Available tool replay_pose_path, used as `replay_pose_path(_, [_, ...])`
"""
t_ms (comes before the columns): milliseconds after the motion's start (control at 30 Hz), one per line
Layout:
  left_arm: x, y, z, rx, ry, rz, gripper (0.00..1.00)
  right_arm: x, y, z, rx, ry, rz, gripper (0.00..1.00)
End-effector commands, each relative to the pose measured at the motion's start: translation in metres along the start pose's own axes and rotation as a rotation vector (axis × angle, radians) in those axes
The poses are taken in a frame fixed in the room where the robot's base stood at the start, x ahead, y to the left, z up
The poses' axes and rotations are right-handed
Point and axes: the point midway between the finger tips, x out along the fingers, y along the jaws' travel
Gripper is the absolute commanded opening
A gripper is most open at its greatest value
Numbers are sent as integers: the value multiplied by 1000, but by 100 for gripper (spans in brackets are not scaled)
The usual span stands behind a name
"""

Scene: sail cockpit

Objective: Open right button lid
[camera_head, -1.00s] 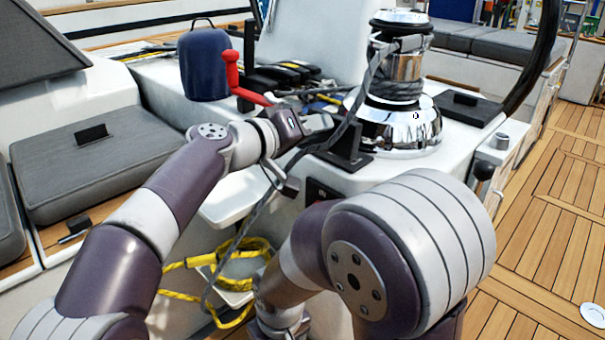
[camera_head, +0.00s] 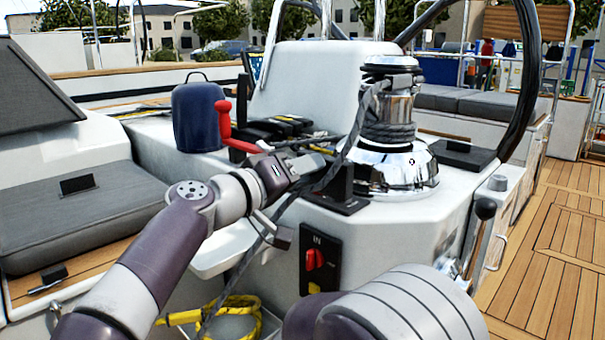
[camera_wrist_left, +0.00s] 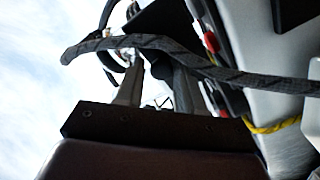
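A flat black lid-like piece (camera_head: 462,154) lies on the white console right of the chrome winch. Another black piece (camera_head: 336,190) with an upright plate stands left of the winch base. I cannot tell which is the right button lid. My left gripper (camera_head: 308,166) is beside the upright plate, with a dark grey rope (camera_head: 345,150) running across it. In the left wrist view the fingers (camera_wrist_left: 158,90) are apart, and the rope (camera_wrist_left: 200,62) crosses over them. I see nothing clearly held. My right gripper is out of view; only part of that arm shows.
A chrome winch (camera_head: 388,130) rises behind the gripper. A red-handled crank (camera_head: 224,122) and a blue bag (camera_head: 200,115) stand to the left. A red switch (camera_head: 315,259) is on the console front, with a lever (camera_head: 478,240) on its right side. Yellow rope (camera_head: 225,312) hangs below.

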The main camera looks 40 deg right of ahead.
Motion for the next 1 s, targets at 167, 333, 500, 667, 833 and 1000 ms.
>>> replay_pose_path(167, [0, -1, 1, -1, -3, -1, 37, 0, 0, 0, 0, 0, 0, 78])
replay_pose_path(333, [-5, -2, 2, -1, -3, -2, 37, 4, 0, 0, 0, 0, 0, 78])
replay_pose_path(500, [-33, -3, 2, 0, -1, -2, 37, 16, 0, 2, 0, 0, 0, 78])
replay_pose_path(667, [-75, -2, 1, 1, 1, -3, 37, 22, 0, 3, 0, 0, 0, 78])
replay_pose_path(833, [-111, 0, 0, 0, 0, -2, 37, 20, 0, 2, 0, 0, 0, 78])
replay_pose_path(1000, [-126, -1, 0, -1, -2, -1, 37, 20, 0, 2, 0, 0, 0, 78])
